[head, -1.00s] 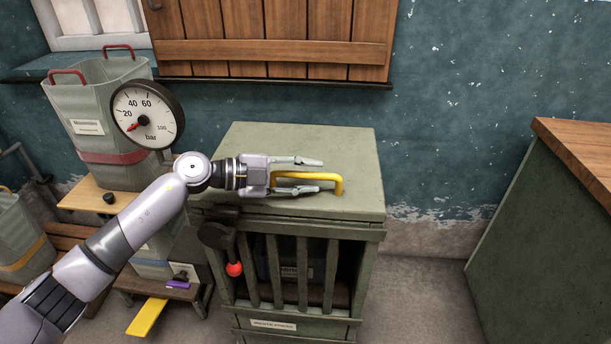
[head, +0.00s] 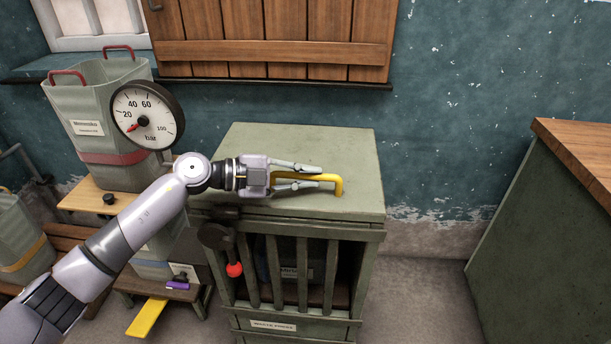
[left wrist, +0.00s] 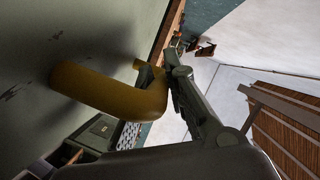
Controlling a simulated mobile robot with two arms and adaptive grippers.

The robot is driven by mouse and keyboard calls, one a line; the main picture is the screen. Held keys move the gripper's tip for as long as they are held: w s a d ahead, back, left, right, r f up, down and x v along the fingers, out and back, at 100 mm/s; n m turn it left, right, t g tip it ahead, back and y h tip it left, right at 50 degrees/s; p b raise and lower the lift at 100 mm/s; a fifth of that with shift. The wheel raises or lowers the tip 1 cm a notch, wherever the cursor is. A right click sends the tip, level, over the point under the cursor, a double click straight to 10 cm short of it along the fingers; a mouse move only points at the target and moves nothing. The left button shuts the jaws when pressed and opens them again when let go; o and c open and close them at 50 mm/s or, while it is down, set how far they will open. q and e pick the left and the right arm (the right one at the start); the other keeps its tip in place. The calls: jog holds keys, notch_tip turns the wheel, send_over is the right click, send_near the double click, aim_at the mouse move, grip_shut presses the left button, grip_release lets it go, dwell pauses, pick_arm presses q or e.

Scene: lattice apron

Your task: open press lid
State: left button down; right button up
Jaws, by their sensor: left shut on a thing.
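The press is a green cabinet with vertical slats in front and a flat green lid (head: 340,150) on top, which lies closed. A yellow bar handle (head: 338,186) is fixed on the lid. My left gripper (head: 318,177) is shut on the handle, with its fingers on either side of the bar. In the left wrist view the yellow handle (left wrist: 100,88) stands out from the green lid surface (left wrist: 60,40), and a dark finger lies against its bend. The far finger is largely hidden there. My right gripper is not in view.
A pressure gauge (head: 147,115) stands left of the press, in front of a grey-green bin (head: 95,100). A lever with a red knob (head: 235,269) hangs at the press front. A wooden shutter (head: 275,45) is on the wall behind. A wood-topped counter (head: 580,150) stands right, with free floor between.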

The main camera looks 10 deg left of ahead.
pick_arm(q)
jog(key=shift+w+r+p, duration=0.2)
jog(key=shift+r+p, duration=0.65)
jog(key=shift+p, duration=0.25)
jog(key=w+r+n+g+p, duration=0.1)
jog(key=w+r+n+p, duration=0.1)
jog(key=w+r+p, duration=0.2)
jog(key=w+r+n+g+y+p, duration=0.1)
jog(key=w+r+p, duration=0.4)
jog(key=r+p, duration=0.5)
jog(key=shift+r+n, duration=0.5)
jog(key=shift+r, duration=0.1)
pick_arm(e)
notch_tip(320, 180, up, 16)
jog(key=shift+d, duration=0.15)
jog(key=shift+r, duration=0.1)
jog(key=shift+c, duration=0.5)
